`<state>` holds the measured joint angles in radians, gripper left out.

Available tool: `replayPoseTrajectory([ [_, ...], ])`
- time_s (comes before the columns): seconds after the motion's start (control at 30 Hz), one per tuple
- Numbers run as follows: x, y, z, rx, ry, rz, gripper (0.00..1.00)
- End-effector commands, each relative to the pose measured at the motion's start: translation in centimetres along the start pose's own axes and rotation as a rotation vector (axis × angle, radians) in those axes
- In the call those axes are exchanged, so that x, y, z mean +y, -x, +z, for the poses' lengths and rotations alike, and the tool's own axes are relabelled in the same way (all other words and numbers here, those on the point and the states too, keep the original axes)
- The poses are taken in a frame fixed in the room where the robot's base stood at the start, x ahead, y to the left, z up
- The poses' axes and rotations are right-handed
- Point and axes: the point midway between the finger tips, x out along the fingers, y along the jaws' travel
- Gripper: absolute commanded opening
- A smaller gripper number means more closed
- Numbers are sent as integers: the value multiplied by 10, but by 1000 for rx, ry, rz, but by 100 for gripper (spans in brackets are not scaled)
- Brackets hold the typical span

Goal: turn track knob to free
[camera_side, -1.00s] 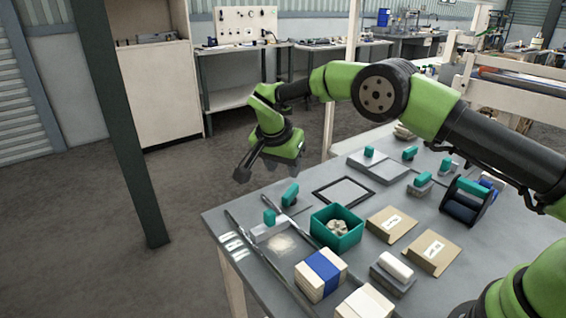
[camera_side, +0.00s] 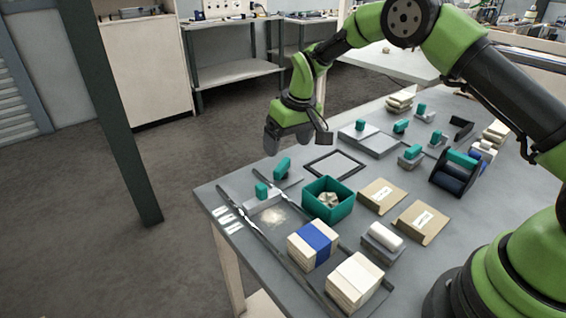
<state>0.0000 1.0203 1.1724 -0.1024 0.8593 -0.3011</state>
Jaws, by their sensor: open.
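Several teal knobs stand on the table, and I cannot tell by label which is the track knob. Two are near the left edge: a smaller teal knob (camera_side: 261,191) on a grey block and a larger tilted teal knob (camera_side: 282,168) just behind it, close to thin metal rails (camera_side: 262,236). My gripper (camera_side: 270,141) is open and empty, pointing down, in the picture just above the larger knob and apart from it. Its fingers are dark and partly blurred. More teal knobs, such as one on a grey plate (camera_side: 360,124), stand at the back.
A teal bin (camera_side: 316,206) holding pale pieces stands right of the left knobs. A black frame (camera_side: 334,165) lies behind it. Blue-banded (camera_side: 316,243) and plain pale stacks (camera_side: 355,281) stand in front. Kraft envelopes (camera_side: 382,195) lie to the right.

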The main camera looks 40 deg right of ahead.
Motion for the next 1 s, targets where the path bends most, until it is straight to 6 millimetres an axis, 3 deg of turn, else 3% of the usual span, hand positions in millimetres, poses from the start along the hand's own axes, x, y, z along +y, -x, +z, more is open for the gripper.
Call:
replayPoseTrajectory([
  [0.2, 20, 7, 2, 106, 332, -64, 83],
  [0.47, 29, 5, 1, 156, 466, -60, 83],
  [1.0, 21, -77, -10, 156, 468, -58, 83],
])
